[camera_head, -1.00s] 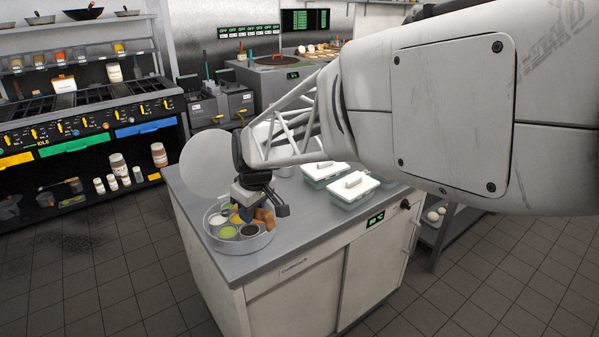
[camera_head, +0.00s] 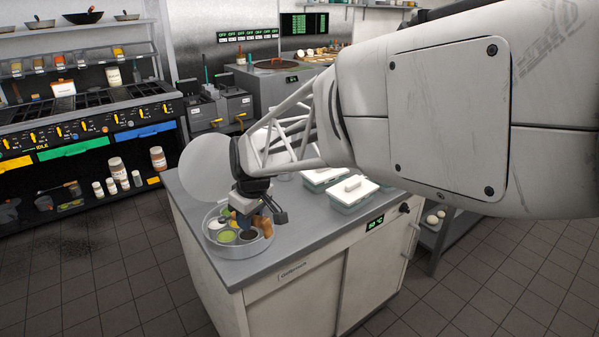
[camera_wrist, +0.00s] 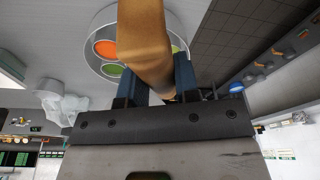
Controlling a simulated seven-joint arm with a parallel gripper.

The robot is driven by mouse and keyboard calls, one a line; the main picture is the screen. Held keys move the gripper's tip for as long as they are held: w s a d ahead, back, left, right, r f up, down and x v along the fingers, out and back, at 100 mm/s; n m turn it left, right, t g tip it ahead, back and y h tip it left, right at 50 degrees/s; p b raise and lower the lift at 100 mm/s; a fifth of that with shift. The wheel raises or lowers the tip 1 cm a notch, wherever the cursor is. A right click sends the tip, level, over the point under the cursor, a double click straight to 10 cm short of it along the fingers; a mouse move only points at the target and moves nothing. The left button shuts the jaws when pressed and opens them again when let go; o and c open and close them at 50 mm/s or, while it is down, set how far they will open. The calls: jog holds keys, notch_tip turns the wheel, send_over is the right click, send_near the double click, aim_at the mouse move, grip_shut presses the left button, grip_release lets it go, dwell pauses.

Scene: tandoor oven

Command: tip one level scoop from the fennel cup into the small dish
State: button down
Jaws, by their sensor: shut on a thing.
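My gripper (camera_head: 247,216) is low over a round metal spice tin (camera_head: 238,252) on the counter. In the wrist view its two blue fingers (camera_wrist: 158,85) are shut on a tan-brown wooden piece, seemingly the scoop (camera_wrist: 145,40). The brown piece also shows at the tin's right side in the head view (camera_head: 263,223). The scoop's far end and its contents are hidden. The tin holds several cups: a green one (camera_head: 227,237), a white one (camera_head: 217,226) and a dark one (camera_head: 249,233). The green cup may be the fennel. I cannot make out the small dish.
A round pale lid (camera_head: 204,168) stands open behind the tin. White-lidded containers (camera_head: 352,194) stand to the right on the counter (camera_head: 310,225). The counter's front edge is close to the tin. A stove with coloured drawers (camera_head: 85,145) is at the left, beyond the floor.

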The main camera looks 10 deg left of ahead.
jog(key=shift+s+d+x, duration=0.1)
jog(key=shift+d+x, duration=0.05)
jog(key=shift+x, duration=0.7)
jog(key=shift+s+d+x, duration=0.1)
jog(key=shift+d+x, duration=0.05)
jog(key=shift+x, duration=0.7)
jog(key=shift+d+x, duration=0.2)
jog(key=shift+x, duration=0.65)
jog(key=shift+f, duration=0.3)
jog(key=shift+d+r, duration=0.1)
jog(key=shift+r, duration=0.2)
jog(key=shift+w+a+v, duration=0.1)
jog(key=shift+a+v, duration=0.05)
jog(key=shift+v, duration=0.75)
jog(key=shift+w+a+v, duration=0.1)
jog(key=shift+a+v, duration=0.1)
jog(key=shift+v, duration=0.65)
jog(key=shift+w+a+v, duration=0.1)
jog(key=shift+a+v, duration=0.05)
jog(key=shift+v, duration=0.75)
jog(key=shift+s+r, duration=0.15)
jog(key=shift+r, duration=0.05)
jog(key=shift+d, duration=0.2)
jog(key=shift+s, duration=0.15)
jog(key=shift+s+a, duration=0.35)
jog(key=shift+s, duration=0.2)
